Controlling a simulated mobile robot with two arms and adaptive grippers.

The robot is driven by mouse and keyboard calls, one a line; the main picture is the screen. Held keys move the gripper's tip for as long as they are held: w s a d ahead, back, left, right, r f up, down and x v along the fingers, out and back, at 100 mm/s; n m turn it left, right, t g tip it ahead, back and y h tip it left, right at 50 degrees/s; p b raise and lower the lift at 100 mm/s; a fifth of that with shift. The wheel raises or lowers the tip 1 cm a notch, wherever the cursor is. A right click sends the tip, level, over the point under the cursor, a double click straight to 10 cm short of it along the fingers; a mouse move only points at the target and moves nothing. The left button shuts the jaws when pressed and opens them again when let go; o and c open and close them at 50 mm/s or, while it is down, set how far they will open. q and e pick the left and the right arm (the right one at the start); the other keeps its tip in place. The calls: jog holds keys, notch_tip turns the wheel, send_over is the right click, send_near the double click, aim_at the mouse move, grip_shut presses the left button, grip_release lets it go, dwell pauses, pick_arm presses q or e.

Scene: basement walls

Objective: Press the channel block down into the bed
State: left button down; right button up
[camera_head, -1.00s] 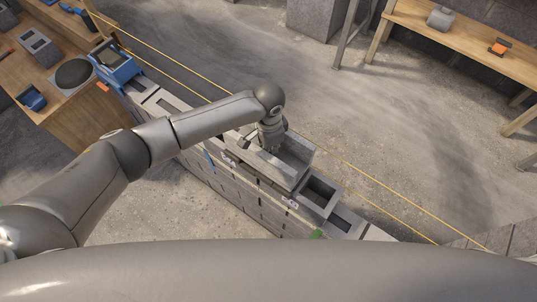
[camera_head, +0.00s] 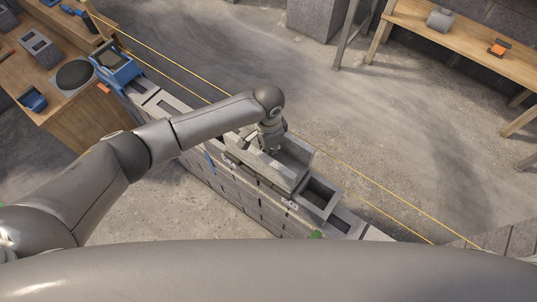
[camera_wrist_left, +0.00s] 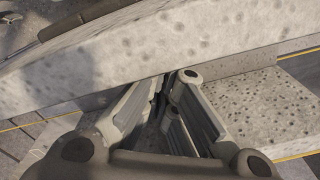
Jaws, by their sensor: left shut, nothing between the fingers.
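The channel block (camera_head: 293,152) is a grey, U-shaped trough lying along the top of the block wall (camera_head: 240,184). In the left wrist view its pale, pitted concrete wall (camera_wrist_left: 160,50) fills the upper part. My left gripper (camera_head: 270,149) points down at the channel block, at its left part, and is shut with nothing held. In the left wrist view the closed fingers (camera_wrist_left: 172,85) are close to the block's wall; I cannot tell whether they touch it. The bed under the block is hidden. My right gripper is not in view.
A hollow block (camera_head: 318,196) stands right of the channel block on the wall. Yellow string lines (camera_head: 372,181) run along the wall. A blue tool (camera_head: 116,68) sits at the wall's far left end. Wooden benches stand at left (camera_head: 95,105) and upper right (camera_head: 470,50).

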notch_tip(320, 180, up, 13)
jog(key=p, duration=1.2)
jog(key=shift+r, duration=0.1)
dwell(0.5)
